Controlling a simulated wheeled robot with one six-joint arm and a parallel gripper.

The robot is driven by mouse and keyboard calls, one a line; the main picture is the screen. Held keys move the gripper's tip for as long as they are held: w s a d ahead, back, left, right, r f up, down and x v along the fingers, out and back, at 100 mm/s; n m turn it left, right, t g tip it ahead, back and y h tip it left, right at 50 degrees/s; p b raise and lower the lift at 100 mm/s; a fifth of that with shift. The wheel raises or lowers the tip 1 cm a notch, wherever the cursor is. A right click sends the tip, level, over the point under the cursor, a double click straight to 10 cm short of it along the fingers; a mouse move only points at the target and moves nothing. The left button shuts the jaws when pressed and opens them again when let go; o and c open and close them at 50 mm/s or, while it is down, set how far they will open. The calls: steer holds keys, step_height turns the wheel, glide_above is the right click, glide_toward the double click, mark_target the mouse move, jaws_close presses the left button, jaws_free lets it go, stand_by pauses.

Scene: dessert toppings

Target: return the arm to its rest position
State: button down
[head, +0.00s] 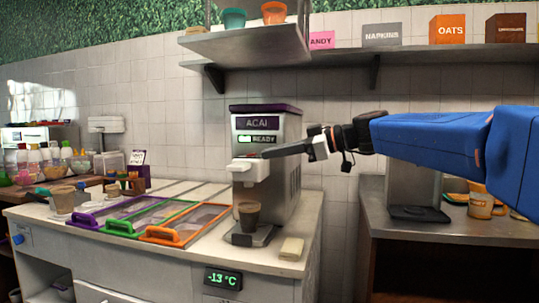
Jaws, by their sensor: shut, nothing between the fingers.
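My arm reaches in from the right with blue links, and my gripper (272,153) is in front of the açaí machine (286,165). The fingers are dark and long, pointing left, and look closed with nothing held. The gripper is level with the area just below the machine's "READY" display and overlaps its front in the picture. I cannot tell whether it touches the machine. A dark cup (249,216) stands upright under the machine's white spout, below my gripper and apart from it.
The counter (150,250) holds purple, green and orange framed lids (178,234) and a pale block (291,248). A shelf (245,46) with cups hangs above. A lower counter (400,232) with an orange mug (482,206) is at right. Bottles and bowls stand far left.

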steer(key=s+d+f+m+h, duration=0.4)
steer(key=s+d+f, duration=0.3)
steer(key=s+f, duration=0.4)
steer(key=s+d+f+m+g+h, duration=0.1)
steer(key=s+d+f+m+h, duration=0.4)
steer(key=s+f, duration=0.6)
steer(key=s+d+f+m+h, duration=0.4)
steer(key=s+d+f+m, duration=0.3)
steer(key=f, duration=1.2)
steer(key=s+d, duration=0.3)
steer(key=s, duration=0.1)
steer(key=shift+h, duration=0.4)
steer(key=shift+r, duration=0.1)
steer(key=w+a+r+n+y, duration=0.4)
steer(key=w+a+r, duration=0.2)
steer(key=w+r, duration=0.6)
steer(key=w+a+r+n+y, duration=0.5)
steer(key=w+r, duration=0.7)
steer(key=r, duration=0.6)
steer(key=w+a+r+n+y, duration=0.4)
steer(key=w+a+r, duration=0.5)
steer(key=w+r, duration=0.3)
step_height(320, 180, up, 3)
steer(key=shift+w+a+f+n+y, duration=0.1)
steer(key=shift+w+a+n+y, duration=0.15)
steer(key=shift+w+n+y, duration=0.25)
